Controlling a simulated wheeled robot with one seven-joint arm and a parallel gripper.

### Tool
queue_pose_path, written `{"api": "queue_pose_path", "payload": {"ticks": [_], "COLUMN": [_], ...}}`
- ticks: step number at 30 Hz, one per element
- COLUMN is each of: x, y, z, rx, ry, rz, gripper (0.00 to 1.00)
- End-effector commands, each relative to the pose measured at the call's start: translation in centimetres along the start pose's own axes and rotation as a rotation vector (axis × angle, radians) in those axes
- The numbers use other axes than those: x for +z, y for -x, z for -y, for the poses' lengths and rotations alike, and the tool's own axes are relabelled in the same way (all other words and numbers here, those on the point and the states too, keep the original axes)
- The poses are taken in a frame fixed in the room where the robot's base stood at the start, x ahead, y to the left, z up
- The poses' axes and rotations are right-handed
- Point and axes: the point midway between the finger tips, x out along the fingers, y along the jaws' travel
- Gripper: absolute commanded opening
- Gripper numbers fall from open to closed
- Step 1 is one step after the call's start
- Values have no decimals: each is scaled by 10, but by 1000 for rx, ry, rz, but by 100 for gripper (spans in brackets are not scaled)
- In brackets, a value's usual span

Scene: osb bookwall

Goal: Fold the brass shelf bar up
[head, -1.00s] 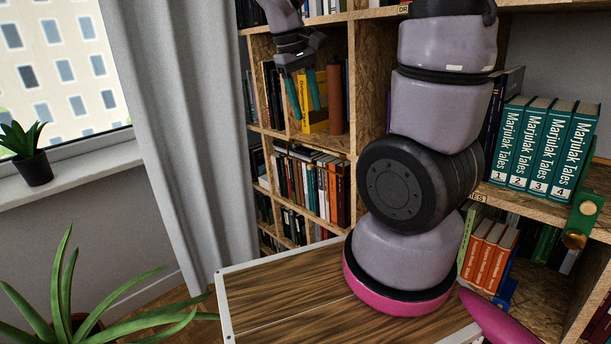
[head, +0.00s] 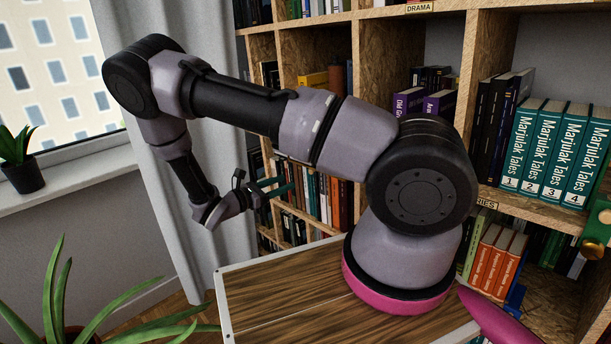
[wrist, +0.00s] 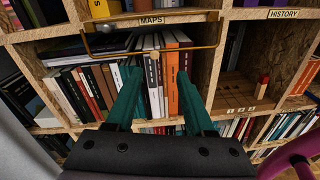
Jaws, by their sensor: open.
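The brass shelf bar (wrist: 180,51) shows in the wrist view, as a thin U-shaped bar hanging across the upper part of the book compartment under the MAPS label (wrist: 151,21). Nothing is between the fingers except the view of the book spines; I cannot tell the exact gap to the bar. In the head view my gripper (head: 280,187) is seen side-on, left of the shelf, and the bar cannot be made out.
Upright books (wrist: 90,85) and orange ones fill the compartment behind the bar. A compartment with numbered tags (wrist: 241,109) lies to its right. In the head view, a curtain (head: 210,250), a potted plant (head: 100,320) and a wooden tabletop (head: 275,300) surround my arm.

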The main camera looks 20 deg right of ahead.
Motion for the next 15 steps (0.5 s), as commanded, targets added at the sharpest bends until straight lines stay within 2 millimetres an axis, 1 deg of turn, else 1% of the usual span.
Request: {"api": "queue_pose_path", "payload": {"ticks": [1, 3, 5, 8, 11, 15], "x": [-6, -11, -13, -13, -12, -10], "y": [1, 1, -1, -11, -28, -56], "z": [-1, -2, -3, -4, -4, -6], "rx": [26, 47, 56, 57, 55, 54], "ry": [20, 37, 45, 48, 48, 47], "rz": [19, 35, 42, 44, 43, 43], "gripper": [54, 54, 54, 54, 54, 54]}}
